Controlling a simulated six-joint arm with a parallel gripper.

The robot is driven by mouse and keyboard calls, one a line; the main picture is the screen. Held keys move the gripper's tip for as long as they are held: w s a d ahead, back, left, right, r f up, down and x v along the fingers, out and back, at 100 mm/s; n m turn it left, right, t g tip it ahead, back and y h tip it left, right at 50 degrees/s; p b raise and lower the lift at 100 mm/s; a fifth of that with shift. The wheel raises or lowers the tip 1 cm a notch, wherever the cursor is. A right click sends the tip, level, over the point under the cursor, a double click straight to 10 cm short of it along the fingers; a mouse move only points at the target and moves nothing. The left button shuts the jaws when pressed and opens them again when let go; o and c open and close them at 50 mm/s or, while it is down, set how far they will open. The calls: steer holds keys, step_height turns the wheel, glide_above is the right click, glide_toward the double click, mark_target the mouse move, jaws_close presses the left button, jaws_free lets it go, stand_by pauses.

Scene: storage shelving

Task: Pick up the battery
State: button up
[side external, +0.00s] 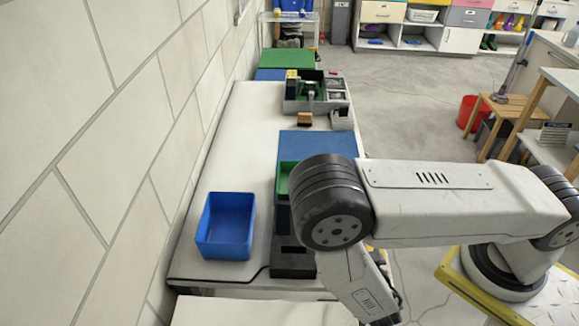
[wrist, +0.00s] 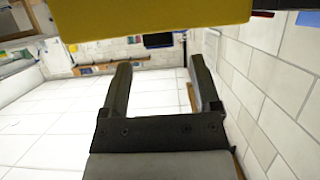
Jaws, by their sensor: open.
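I cannot pick out the battery for certain in either view. In the wrist view my gripper (wrist: 160,64) is open, with its two dark fingers apart and nothing between them. In the side external view the gripper is not visible; my arm covers the front right part of the white table (side external: 243,130). A grey tray (side external: 318,104) with several small items stands toward the table's far end. A small orange-brown block (side external: 305,119) lies just in front of it.
An open blue bin (side external: 226,240) stands at the table's front left, beside the wall. A blue surface (side external: 316,145) and a partly hidden green bin (side external: 283,180) are near my arm. A yellow surface (wrist: 150,18) crosses the top of the wrist view. The table's left middle is clear.

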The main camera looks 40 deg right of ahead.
steer(key=shift+x, duration=2.45)
jaws_close()
